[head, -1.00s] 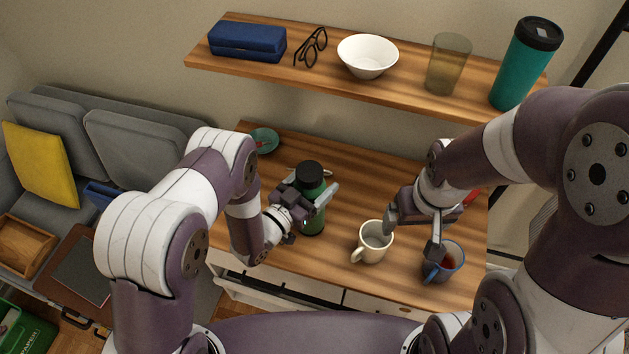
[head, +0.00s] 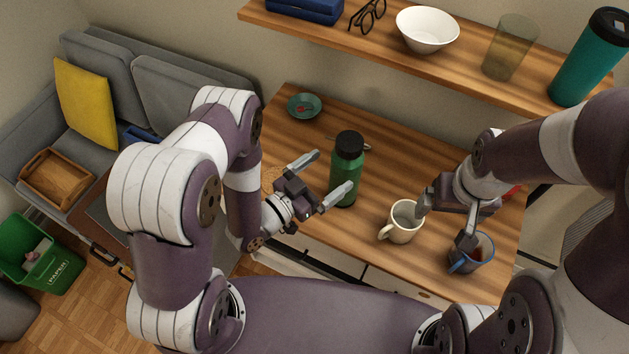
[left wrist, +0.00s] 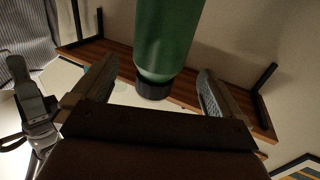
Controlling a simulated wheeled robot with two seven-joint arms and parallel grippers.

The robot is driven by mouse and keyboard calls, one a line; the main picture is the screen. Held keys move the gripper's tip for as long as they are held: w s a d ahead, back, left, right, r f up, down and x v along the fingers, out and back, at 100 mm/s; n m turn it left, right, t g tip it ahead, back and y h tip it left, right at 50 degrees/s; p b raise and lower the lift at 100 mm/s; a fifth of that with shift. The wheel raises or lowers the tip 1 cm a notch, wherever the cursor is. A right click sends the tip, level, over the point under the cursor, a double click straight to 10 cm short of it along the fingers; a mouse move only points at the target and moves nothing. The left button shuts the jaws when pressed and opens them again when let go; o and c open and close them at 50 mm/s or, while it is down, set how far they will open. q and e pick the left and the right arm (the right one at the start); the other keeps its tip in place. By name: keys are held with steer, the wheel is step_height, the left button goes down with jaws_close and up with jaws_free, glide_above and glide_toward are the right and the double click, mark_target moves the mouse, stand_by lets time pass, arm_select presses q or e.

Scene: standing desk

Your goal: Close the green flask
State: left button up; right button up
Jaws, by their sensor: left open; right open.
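The green flask (head: 345,178) stands upright on the wooden desk, its black cap (head: 348,144) sitting on top. Whether the cap is screwed tight cannot be told. My left gripper (head: 324,178) is open and empty, just left of the flask and apart from it, with its fingers pointing toward it. In the left wrist view the green body (left wrist: 165,35) and black cap (left wrist: 153,89) appear upside down, beyond the open fingers. My right gripper (head: 443,226) is open above the right part of the desk, near the mugs.
A cream mug (head: 403,235) and a blue mug (head: 482,252) with dark contents stand by my right gripper. A small teal dish (head: 304,103) lies at the back left. Above is a shelf (head: 452,66) with a bowl (head: 427,29), a glass (head: 510,49) and a teal tumbler (head: 590,60).

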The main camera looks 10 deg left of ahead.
arm_select(q)
steer(key=v, duration=0.3)
steer(key=shift+s+a, duration=0.25)
steer(key=w+a+n+g+y, duration=0.2)
steer(key=w+a+g+y, duration=0.3)
steer(key=w+a+y, duration=0.25)
steer(key=s+a+r+n+g+y, duration=0.1)
steer(key=s+r+n+g+y, duration=0.1)
steer(key=s, duration=0.5)
steer(key=s+a+r+n+g+y, duration=0.2)
steer(key=s+r+n+g, duration=0.1)
steer(key=s+r+g, duration=0.2)
steer(key=s+r, duration=0.2)
steer(key=shift+s+a+n, duration=0.3)
steer(key=shift+n, duration=0.1)
